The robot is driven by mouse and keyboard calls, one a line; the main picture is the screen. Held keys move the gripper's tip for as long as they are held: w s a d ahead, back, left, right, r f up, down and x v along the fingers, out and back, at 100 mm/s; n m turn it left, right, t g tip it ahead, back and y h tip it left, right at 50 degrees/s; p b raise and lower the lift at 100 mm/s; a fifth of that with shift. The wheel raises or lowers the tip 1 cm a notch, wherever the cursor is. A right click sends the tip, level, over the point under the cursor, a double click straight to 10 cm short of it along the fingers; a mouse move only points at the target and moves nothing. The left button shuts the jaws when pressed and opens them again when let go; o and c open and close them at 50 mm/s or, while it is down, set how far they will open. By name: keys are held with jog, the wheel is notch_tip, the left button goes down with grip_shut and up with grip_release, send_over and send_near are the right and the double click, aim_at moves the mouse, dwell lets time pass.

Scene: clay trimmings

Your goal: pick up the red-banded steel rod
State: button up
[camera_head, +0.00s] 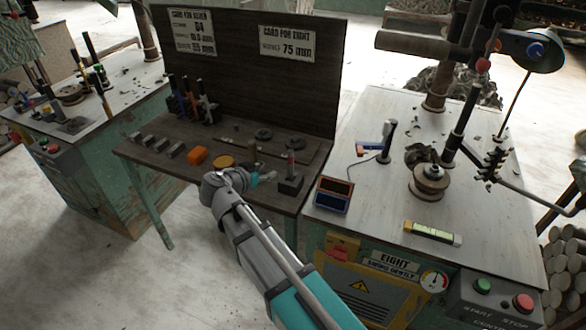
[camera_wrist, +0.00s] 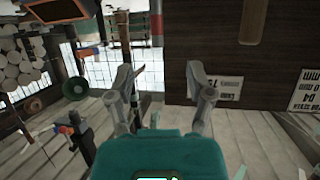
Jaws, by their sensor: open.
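The red-banded steel rod (camera_head: 291,160) stands upright in a dark block (camera_head: 290,184) near the front right corner of the dark bench, in the head view. Its red band shows partway up. My gripper (camera_wrist: 160,76) is open, with two grey fingers spread wide and nothing between them in the wrist view. In the head view my arm reaches over the bench's front edge, and its teal end is just left of the rod's block.
The dark bench (camera_head: 150,157) holds several grey blocks, an orange block (camera_head: 196,156) and a stand of upright tools (camera_head: 190,105). A tall dark board (camera_head: 245,75) closes its back. Right of it is a worktable (camera_head: 370,205) with a blue-and-red box (camera_head: 333,195) and a wheel (camera_head: 430,180).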

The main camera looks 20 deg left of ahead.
aim_at(289, 161)
jog(key=shift+w+d, duration=0.1)
jog(key=shift+w, duration=0.05)
jog(key=b+x, duration=0.3)
jog(key=x, duration=0.5)
jog(key=shift+w, duration=0.15)
jog(key=shift+f, duration=0.2)
jog(key=shift+b+x, duration=1.1)
jog(key=shift+x, duration=1.5)
jog(key=shift+d+r, duration=0.1)
jog(key=shift+d, duration=0.15)
grip_shut()
